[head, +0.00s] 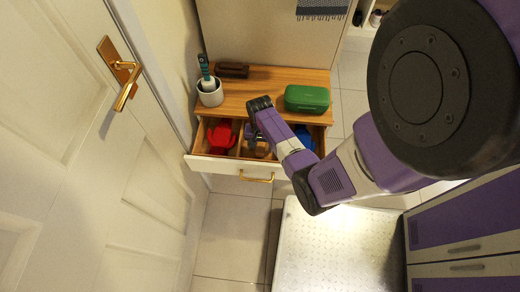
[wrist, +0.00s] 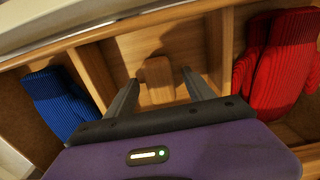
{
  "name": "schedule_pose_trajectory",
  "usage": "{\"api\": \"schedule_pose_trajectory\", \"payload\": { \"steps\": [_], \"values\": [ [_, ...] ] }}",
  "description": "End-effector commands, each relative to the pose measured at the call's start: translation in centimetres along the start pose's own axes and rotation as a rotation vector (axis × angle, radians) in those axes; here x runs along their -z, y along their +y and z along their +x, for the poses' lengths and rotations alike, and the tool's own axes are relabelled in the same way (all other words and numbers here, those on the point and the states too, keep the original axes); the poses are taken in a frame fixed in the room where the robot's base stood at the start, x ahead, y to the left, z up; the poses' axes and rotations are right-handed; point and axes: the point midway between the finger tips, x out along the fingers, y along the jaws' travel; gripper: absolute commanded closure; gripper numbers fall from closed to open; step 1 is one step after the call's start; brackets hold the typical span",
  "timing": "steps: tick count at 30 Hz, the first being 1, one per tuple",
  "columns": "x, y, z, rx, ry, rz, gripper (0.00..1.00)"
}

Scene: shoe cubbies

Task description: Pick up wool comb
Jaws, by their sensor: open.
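A small light-brown wooden piece (wrist: 160,92), which looks like the wool comb, lies in the middle compartment of the open drawer (head: 232,165). I see no teeth on it. In the head view it is mostly hidden by my arm and hard to make out. My gripper (wrist: 160,76) points down into that compartment. Its two fingers are apart, one on each side of the wooden piece in the wrist view. They do not visibly touch it, and the height between them is hard to tell.
Red gloves (head: 221,134) lie in the drawer's left compartment, a blue ribbed item (head: 304,138) in the right one. Dividers flank the middle compartment. On the cabinet top stand a white cup (head: 210,95) with a teal-handled tool, a dark brown brush-like object (head: 232,70) and a green box (head: 307,99).

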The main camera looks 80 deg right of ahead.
Motion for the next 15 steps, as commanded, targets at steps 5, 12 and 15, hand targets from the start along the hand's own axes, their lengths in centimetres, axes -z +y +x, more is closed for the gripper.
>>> {"api": "schedule_pose_trajectory", "payload": {
  "steps": [5,12,15],
  "values": [
    [0.0,-0.03,0.3,0.001,0.001,-0.001,0.38],
    [0.0,-0.02,0.27,0.0,0.001,0.0,0.66],
    [0.0,-0.02,0.27,0.0,0.001,0.0,0.85]
  ]
}}
